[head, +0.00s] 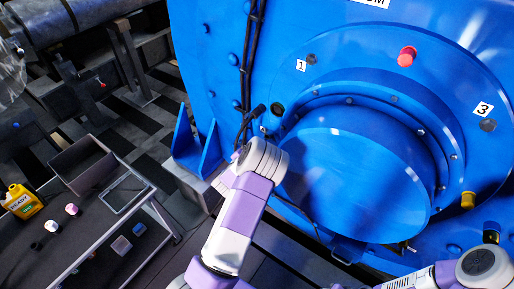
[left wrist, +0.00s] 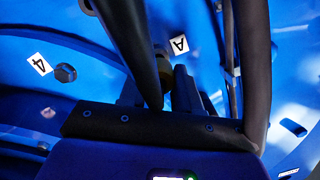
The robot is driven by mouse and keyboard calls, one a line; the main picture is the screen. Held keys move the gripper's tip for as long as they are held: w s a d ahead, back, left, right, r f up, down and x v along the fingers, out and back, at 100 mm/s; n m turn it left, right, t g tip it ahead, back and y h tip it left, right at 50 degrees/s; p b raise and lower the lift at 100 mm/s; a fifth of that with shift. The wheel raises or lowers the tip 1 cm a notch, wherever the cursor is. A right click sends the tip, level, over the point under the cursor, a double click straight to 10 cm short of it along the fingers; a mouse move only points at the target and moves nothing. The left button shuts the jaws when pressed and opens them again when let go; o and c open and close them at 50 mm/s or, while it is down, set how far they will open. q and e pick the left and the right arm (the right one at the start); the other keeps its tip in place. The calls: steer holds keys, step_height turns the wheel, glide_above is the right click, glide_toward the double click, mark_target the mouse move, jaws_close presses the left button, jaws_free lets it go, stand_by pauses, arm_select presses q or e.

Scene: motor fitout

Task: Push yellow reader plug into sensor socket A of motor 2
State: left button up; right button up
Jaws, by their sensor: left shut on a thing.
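The large blue motor (head: 355,185) fills the right of the head view. My left arm reaches up to its lower left side, and its wrist hides the gripper there. In the left wrist view my left gripper (left wrist: 164,78) is shut on a small, shadowed, dull yellow-brown piece (left wrist: 162,63), apparently the yellow reader plug. It is right beside the white label A (left wrist: 179,45) on the blue face. A thick black cable crosses in front, so I cannot tell whether the plug is in socket A. My right gripper is out of view; only part of that arm shows.
Label 4 (left wrist: 40,63) is beside a dark bolt or socket. A red cap (head: 407,56) and a yellow cap (head: 468,200) stick out of the motor face. Black cables (head: 251,60) run down its left. A cart (head: 112,222) with a grey bin (head: 82,163) stands lower left.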

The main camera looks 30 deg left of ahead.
arm_select(q)
steer(key=shift+w+d+b, duration=0.15)
steer(key=shift+w+b, duration=0.3)
steer(key=shift+w, duration=1.2)
steer(key=o, duration=1.1)
steer(key=s+p, duration=0.1)
steer(key=s, duration=0.6)
steer(key=shift+s+r+p, duration=0.25)
steer(key=shift+r+p, duration=0.15)
